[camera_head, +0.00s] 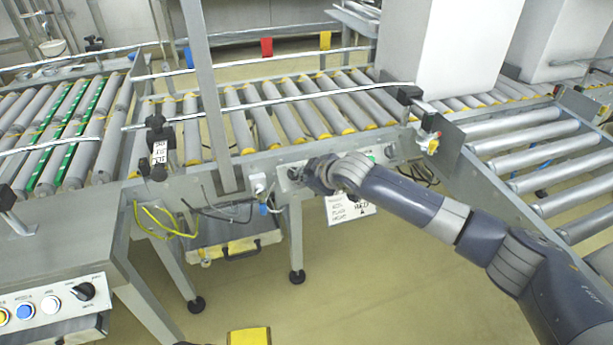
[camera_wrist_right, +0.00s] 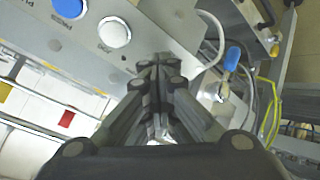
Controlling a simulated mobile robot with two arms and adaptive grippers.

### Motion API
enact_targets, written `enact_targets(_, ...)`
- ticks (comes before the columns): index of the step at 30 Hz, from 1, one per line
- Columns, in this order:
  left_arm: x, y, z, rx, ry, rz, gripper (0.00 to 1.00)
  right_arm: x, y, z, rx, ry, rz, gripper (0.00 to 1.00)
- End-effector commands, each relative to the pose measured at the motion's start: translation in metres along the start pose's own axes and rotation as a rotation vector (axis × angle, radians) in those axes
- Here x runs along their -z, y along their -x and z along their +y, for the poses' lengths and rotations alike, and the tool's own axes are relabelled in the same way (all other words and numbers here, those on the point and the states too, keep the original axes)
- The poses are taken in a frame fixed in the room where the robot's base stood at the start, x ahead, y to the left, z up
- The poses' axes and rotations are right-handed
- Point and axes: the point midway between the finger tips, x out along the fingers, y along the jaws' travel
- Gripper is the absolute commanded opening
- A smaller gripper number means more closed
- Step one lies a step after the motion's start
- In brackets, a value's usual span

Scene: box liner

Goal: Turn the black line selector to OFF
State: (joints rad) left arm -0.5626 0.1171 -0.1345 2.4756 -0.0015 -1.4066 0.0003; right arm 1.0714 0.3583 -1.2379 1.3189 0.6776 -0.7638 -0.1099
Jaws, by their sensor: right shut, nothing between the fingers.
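My right gripper (camera_head: 312,176) reaches in from the right to a control panel (camera_head: 291,170) on the side of the middle conveyor. In the right wrist view my right gripper (camera_wrist_right: 158,68) is shut and empty, its fingertips close to the grey panel face (camera_wrist_right: 170,25), beside a white button (camera_wrist_right: 114,32) and a blue button (camera_wrist_right: 68,8). No selector shows on this panel; the fingers may hide it, and I cannot tell whether they touch anything. A black selector knob (camera_head: 84,291) shows on another panel at the lower left of the head view. My left gripper is not in view.
Roller conveyors (camera_head: 290,110) fill the back and right (camera_head: 545,150). A white sign (camera_head: 349,208) hangs below the middle panel. Cables (camera_head: 235,212) hang left of it. A blue-tipped connector (camera_wrist_right: 232,58) sits right of the fingers. The floor in front (camera_head: 350,285) is mostly clear.

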Motion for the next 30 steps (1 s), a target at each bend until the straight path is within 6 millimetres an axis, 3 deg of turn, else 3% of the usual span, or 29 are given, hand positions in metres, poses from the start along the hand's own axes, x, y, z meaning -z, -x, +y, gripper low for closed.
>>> enact_targets(3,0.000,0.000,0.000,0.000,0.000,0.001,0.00,0.000,0.000,-0.001,0.000,0.000,-0.001,0.00)
enact_targets(7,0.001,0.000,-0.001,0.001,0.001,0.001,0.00,0.000,-0.001,-0.001,0.000,0.001,-0.002,0.28)
enact_targets(8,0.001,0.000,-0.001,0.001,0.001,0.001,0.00,0.000,-0.001,-0.001,0.000,0.001,-0.002,0.30)
enact_targets(20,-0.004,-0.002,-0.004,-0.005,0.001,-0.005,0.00,0.001,0.002,-0.001,0.000,0.002,-0.002,0.30)
enact_targets(30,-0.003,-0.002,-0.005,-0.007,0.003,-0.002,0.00,-0.001,0.041,-0.002,-0.001,0.004,-0.003,0.30)
